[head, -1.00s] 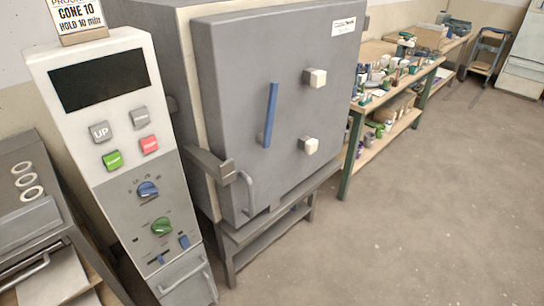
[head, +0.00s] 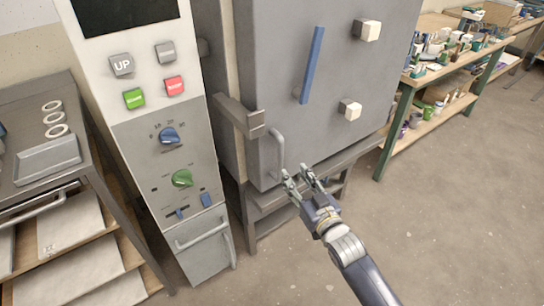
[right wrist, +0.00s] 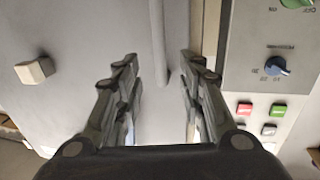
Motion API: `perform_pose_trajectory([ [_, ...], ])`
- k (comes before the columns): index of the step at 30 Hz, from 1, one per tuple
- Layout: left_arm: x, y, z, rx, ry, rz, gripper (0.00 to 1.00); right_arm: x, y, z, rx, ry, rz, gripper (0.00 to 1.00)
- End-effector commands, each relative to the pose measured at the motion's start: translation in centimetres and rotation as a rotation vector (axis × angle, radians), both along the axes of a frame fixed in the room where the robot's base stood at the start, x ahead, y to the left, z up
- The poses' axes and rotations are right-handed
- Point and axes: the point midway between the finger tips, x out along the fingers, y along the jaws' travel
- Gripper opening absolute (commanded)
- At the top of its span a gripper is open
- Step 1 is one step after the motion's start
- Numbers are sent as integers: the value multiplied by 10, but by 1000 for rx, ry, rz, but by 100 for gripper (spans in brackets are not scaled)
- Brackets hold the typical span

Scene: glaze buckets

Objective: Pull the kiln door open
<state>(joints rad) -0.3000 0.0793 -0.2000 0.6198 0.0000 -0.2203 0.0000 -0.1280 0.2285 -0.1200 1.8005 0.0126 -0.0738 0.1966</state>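The kiln door (head: 350,90) is a large grey panel and looks closed against the kiln body. Its grey bar handle (head: 278,155) is at the door's lower left, below a latch block (head: 240,116). My right gripper (head: 300,178) is open, beside the lower end of the handle in the head view. In the right wrist view the handle (right wrist: 159,45) shows in the gap between the open fingers (right wrist: 158,68), ahead of them and with no clear contact. The door also shows there (right wrist: 80,25). My left gripper is out of view.
A control panel (head: 165,120) with buttons and knobs stands left of the kiln. A blue bar (head: 312,65) and two pale knobs (head: 350,108) stick out from the door. Shelves with small pots (head: 440,60) stand behind at right. The floor at right is clear.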

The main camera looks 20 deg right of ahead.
Motion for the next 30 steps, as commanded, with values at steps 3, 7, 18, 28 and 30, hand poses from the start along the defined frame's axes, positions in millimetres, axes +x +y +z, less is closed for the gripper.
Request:
perform_pose_trajectory([
  [3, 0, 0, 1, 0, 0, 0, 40, 8, 1, 3, 1, -6, 0, 36],
  [7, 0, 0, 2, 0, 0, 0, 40, 26, 4, 4, 0, -6, 0, 36],
  [18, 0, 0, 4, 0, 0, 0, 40, 85, 13, 3, -1, -4, 0, 36],
  [28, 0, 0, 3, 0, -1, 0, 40, 105, 16, 1, -1, -2, 0, 36],
  [30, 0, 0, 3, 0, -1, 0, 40, 106, 16, 1, -1, -2, 0, 36],
])
